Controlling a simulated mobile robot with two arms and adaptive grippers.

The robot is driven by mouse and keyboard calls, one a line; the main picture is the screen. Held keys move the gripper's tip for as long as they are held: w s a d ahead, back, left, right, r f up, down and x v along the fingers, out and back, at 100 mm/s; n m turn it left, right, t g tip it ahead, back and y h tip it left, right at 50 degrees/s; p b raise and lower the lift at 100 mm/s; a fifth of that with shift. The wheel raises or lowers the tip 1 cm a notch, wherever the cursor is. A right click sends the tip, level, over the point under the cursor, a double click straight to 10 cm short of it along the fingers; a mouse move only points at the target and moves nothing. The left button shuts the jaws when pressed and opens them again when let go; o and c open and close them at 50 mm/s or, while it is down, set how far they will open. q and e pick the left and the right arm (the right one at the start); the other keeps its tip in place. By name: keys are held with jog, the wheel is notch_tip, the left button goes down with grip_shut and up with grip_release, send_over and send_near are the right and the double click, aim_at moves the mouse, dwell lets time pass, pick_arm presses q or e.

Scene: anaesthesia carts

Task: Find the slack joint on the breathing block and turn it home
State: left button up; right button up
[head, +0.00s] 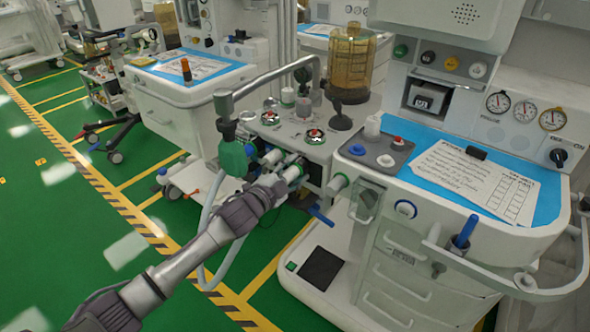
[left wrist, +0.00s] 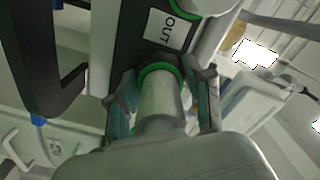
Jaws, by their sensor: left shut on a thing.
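The breathing block (head: 300,130) is a pale unit with gauges and knobs on top, between two carts in the head view. White tube joints stick out of its front. My left gripper (head: 284,180) is at one of these, a white joint with a green ring (head: 293,172). In the left wrist view my left gripper (left wrist: 162,88) has a finger on each side of this white joint (left wrist: 160,100), shut on it. Its green ring shows just beyond, under a label reading OUT (left wrist: 170,30). Whether the joint sits fully home cannot be told. My right gripper is not in view.
A neighbouring white joint (head: 272,157) and a green bag-like part (head: 235,158) with a grey hose (head: 208,215) are close left of the gripper. An amber canister (head: 350,65) stands behind. A cart (head: 410,205) with a blue top is at right. Green floor is open at left.

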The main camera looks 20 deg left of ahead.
pick_arm(q)
jog(key=o, duration=1.2)
jog(key=shift+c, duration=0.2)
jog(key=v, duration=1.2)
